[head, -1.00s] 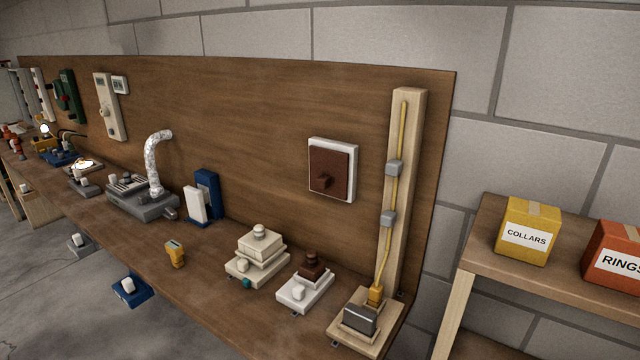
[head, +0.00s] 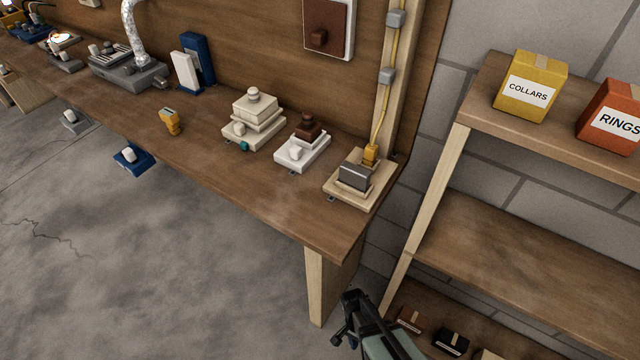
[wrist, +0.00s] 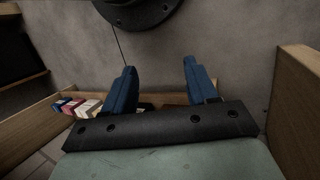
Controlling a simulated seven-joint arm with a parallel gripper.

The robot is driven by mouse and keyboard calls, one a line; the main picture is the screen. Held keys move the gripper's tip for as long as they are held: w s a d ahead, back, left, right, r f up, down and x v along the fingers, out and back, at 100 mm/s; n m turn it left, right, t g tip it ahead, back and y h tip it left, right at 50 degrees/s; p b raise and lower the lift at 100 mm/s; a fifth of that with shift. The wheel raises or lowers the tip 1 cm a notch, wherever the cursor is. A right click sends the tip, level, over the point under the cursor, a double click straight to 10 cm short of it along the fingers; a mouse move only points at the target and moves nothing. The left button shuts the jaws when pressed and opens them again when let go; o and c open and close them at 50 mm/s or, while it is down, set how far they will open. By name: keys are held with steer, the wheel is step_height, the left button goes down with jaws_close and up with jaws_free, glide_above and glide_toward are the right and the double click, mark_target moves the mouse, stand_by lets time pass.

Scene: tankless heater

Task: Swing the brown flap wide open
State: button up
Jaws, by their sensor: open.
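The brown flap (head: 325,24) is a square brown panel in a white frame on the upright wooden board, at the top of the head view. A small dark brown block handle sticks out from its lower left. It looks closed, lying flat in its frame; its top edge is cut off by the picture. My gripper (head: 347,322) is low at the bottom of the head view, beyond the bench's right end and far from the flap. In the wrist view its two blue fingers (wrist: 158,66) are apart with nothing between them. The flap does not show in the wrist view.
Below the flap, the bench holds a white base with a brown block (head: 304,142), a cream stacked block (head: 254,120) and a grey box on a wooden base (head: 357,178). A wooden post with a yellow cable stands right of the flap. A shelf (head: 470,115) stands at right.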

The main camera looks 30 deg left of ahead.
mark_target(315, 39)
steer(key=s+a+t, duration=0.2)
steer(key=s+a, duration=0.2)
steer(key=a, duration=0.7)
steer(key=w+a+r+n+t+y, duration=0.25)
steer(key=a+r, duration=0.35)
steer(key=a, duration=0.5)
steer(key=w+a+r+n+t+y, duration=0.1)
steer(key=w+a+r+y, duration=0.15)
steer(key=a+r, duration=0.65)
steer(key=s+a+r+n+t+y, duration=0.1)
steer(key=a+r+n+y, duration=0.15)
steer(key=a+r, duration=0.65)
steer(key=s+a+r+n+y, duration=0.15)
steer(key=a+r+y, duration=0.25)
steer(key=a+r, duration=0.55)
steer(key=s+a+r+n+t+y, duration=0.1)
steer(key=a+r+n+y, duration=0.15)
steer(key=a+r, duration=0.6)
steer(key=w+d+r+t, duration=0.25)
steer(key=w+r, duration=0.35)
steer(key=r, duration=0.6)
steer(key=w+d+r+m+t+h, duration=1)
steer(key=w+d+r, duration=0.6)
steer(key=w+r, duration=0.3)
steer(key=shift+n+t, duration=0.4)
steer(key=shift+n, duration=0.2)
steer(key=w, duration=1.2)
steer(key=shift+w+a+r, duration=0.2)
steer(key=shift+w+r, duration=0.05)
steer(key=shift+w, duration=0.15)
